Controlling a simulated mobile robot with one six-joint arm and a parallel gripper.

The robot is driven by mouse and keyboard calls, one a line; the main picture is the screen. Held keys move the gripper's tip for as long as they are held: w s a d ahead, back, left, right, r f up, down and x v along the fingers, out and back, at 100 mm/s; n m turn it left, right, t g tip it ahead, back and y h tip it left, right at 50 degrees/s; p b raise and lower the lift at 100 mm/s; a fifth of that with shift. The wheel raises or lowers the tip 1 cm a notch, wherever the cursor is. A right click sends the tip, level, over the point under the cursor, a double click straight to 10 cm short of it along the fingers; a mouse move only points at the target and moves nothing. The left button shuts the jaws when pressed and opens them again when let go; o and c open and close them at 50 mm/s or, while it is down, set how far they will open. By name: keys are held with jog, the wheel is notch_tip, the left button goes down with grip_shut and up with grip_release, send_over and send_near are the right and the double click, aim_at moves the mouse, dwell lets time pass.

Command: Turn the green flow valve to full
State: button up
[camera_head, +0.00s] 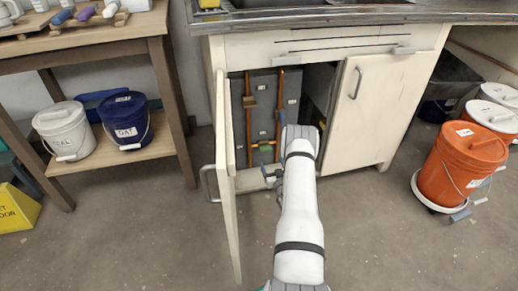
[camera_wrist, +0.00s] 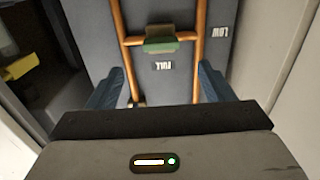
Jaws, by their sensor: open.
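The green flow valve (camera_wrist: 160,40) sits on a horizontal copper pipe between two upright copper pipes, in the upper middle of the wrist view. In the head view the valve (camera_head: 266,147) is small, inside the open cabinet. A FULL label (camera_wrist: 164,66) is close below it in the wrist view, and a LOW label (camera_wrist: 223,31) is to its right. I cannot tell its exact setting. My gripper (camera_wrist: 158,82) is open and empty, its blue fingers spread on either side below the valve, apart from it. The head view shows my gripper (camera_head: 272,174) at the cabinet opening, partly hidden by my arm.
The left cabinet door (camera_head: 228,180) stands open beside my arm. The right door (camera_head: 375,112) is shut. A second, brownish fitting (camera_head: 249,102) is on the left upright pipe.

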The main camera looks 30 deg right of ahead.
aim_at(266, 151)
jog(key=shift+b+x, duration=1.55)
jog(key=shift+x, duration=2.8)
jog(key=shift+c, duration=0.4)
jog(key=c, duration=0.9)
